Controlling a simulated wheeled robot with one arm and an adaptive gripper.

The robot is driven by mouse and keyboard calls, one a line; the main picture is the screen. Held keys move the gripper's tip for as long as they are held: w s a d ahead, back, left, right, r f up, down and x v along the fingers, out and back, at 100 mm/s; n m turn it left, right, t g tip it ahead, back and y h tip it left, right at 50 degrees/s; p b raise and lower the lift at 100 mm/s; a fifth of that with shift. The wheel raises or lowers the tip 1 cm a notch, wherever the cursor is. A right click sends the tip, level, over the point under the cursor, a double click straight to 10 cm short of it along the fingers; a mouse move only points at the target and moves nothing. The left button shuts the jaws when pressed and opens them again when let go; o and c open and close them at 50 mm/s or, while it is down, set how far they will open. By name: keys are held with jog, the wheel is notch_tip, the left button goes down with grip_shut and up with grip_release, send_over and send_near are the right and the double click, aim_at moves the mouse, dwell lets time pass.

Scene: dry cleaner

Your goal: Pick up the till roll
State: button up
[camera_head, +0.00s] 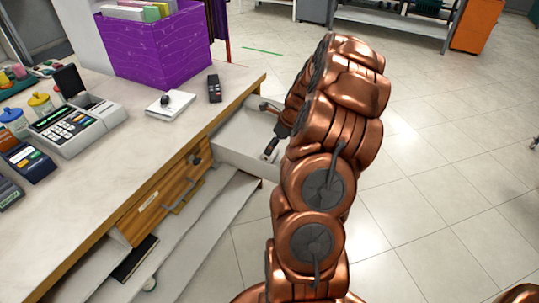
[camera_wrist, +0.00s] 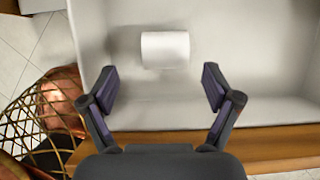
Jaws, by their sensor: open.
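The till roll (camera_wrist: 165,50) is a small white cylinder lying on its side on the floor of an open drawer (camera_wrist: 230,110). In the head view the pulled-out drawer (camera_head: 235,144) shows under the counter's right end; the roll cannot be made out there. My gripper (camera_wrist: 160,80) is open and empty, with its dark fingers spread to either side of the roll's width. The roll appears beyond the fingertips and apart from them. In the head view my arm hides much of the gripper and the drawer's right side.
The drawer's walls surround the roll; its wooden edge (camera_wrist: 265,142) lies near my gripper. A gold wire mesh (camera_wrist: 42,112) is at the left. The counter (camera_head: 200,122) carries a purple box (camera_head: 155,50), a remote-like device (camera_head: 214,88) and a till (camera_head: 80,120). Tiled floor to the right is clear.

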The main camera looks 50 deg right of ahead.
jog(key=shift+w+d+x, duration=0.15)
jog(key=shift+x, duration=1.15)
jog(key=shift+w+d+x, duration=0.1)
jog(key=shift+d+x, duration=0.05)
jog(key=shift+x, duration=1.2)
jog(key=shift+r, duration=0.15)
jog(key=c, duration=1.3)
jog(key=shift+o, duration=0.2)
notch_tip(320, 180, up, 10)
